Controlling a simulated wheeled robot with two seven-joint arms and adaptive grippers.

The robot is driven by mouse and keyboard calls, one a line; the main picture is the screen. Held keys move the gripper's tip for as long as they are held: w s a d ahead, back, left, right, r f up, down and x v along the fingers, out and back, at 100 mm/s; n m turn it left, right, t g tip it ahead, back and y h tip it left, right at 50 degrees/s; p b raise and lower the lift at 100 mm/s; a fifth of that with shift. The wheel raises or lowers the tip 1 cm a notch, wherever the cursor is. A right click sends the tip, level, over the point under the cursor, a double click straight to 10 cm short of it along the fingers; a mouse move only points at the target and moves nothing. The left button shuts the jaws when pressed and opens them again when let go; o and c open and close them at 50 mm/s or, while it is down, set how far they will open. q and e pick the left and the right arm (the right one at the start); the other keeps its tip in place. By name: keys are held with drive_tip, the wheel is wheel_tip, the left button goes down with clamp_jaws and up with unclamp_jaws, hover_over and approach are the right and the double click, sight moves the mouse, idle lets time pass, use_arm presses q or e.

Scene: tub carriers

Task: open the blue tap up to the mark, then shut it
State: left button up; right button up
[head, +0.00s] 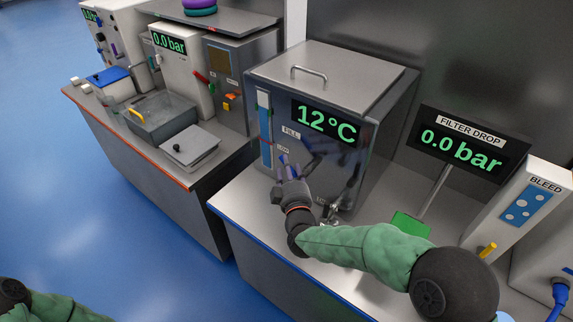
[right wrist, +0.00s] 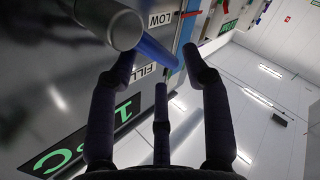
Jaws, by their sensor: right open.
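The steel tank (head: 370,165) stands on the right bench and its display reads 12°C. A tall gauge strip (head: 265,140) on its front shows blue, beside FILL and LOW labels. My right gripper (head: 288,166) is open in front of the tank, near the LOW label. In the right wrist view its three dark fingers (right wrist: 160,75) are spread apart. A blue bar (right wrist: 155,50) joined to a grey cylinder (right wrist: 120,25) shows by the fingertips; it looks like the tap's lever. I cannot tell whether a finger touches it. A metal fitting (head: 331,208) sits low before the tank, partly hidden by my arm.
A FILTER DROP display (head: 458,145) reads 0.0 bar on a post with a green base (head: 411,225). A BLEED panel (head: 530,200) and a yellow lever (head: 488,250) are at the right. The left bench (head: 215,175) holds a grey tub (head: 160,115) and other equipment.

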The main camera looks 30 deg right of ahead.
drive_tip(key=shift+b+x, duration=0.4)
drive_tip(key=shift+x, duration=1.25)
clamp_jaws()
